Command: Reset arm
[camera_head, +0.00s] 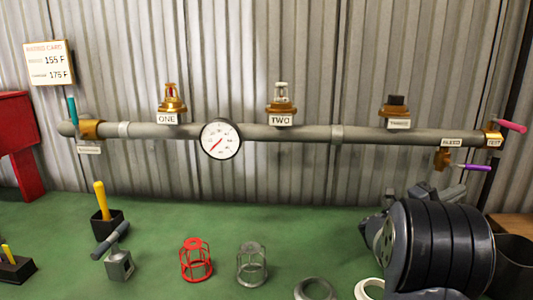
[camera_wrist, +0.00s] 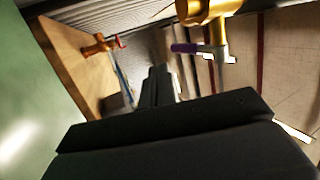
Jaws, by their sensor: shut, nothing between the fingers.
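My gripper (camera_wrist: 157,72) shows in the wrist view as dark fingers together, with nothing visible between them. In the head view my dark arm fills the lower right and mostly hides the gripper. A brass drain valve (camera_head: 443,159) with a purple lever (camera_head: 474,167) hangs under the right end of the grey pipe. In the wrist view the brass valve (camera_wrist: 215,12) and purple lever (camera_wrist: 184,48) are beyond the fingertips, to the upper right, and look apart from them.
The grey pipe (camera_head: 290,133) runs along the corrugated wall, with a gauge (camera_head: 220,139), sprinkler heads ONE (camera_head: 171,98) and TWO (camera_head: 281,97), and a pink lever (camera_head: 512,126). Red (camera_head: 196,262) and grey (camera_head: 252,266) cages stand on the green bench (camera_head: 160,225).

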